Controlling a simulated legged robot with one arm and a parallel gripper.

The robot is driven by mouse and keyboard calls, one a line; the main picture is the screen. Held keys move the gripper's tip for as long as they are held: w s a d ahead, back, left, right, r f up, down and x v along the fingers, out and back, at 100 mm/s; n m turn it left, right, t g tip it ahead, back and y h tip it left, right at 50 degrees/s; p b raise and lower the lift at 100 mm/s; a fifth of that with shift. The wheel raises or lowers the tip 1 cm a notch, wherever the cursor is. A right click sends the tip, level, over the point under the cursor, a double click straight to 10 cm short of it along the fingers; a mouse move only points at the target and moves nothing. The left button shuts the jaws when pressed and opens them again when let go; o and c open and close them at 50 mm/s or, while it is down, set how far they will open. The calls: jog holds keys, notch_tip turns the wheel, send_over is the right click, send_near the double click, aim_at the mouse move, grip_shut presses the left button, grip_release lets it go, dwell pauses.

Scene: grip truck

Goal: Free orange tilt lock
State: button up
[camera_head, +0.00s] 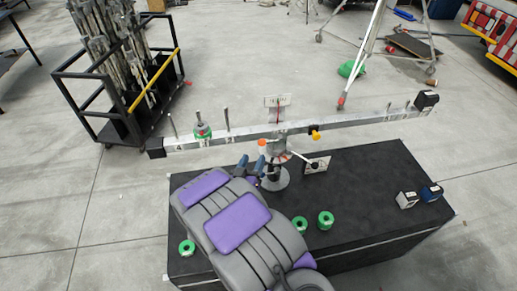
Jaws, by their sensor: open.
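A long silver beam (355,119) rests on a central stand (276,151) on the black platform. A round orange knob (262,143) shows at the stand's left side, just below the beam. A yellow-orange knob (315,134) sits on the beam's front, right of the stand. Which of these is the tilt lock I cannot tell for sure. My gripper (252,161), with two blue-tipped fingers, is open and appears empty. It is just below and left of the orange knob, seemingly apart from it. Fine details of the lock are too small to see.
The black platform (375,180) carries several green rings (326,220), and two small blocks (407,200) at right. A black cart (118,100) stands at left. Open floor (100,220) lies left of the platform.

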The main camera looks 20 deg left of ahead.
jog(key=w+b, duration=0.1)
jog(key=w, duration=0.6)
jog(key=shift+s+r, duration=0.1)
grip_shut()
dwell(0.4)
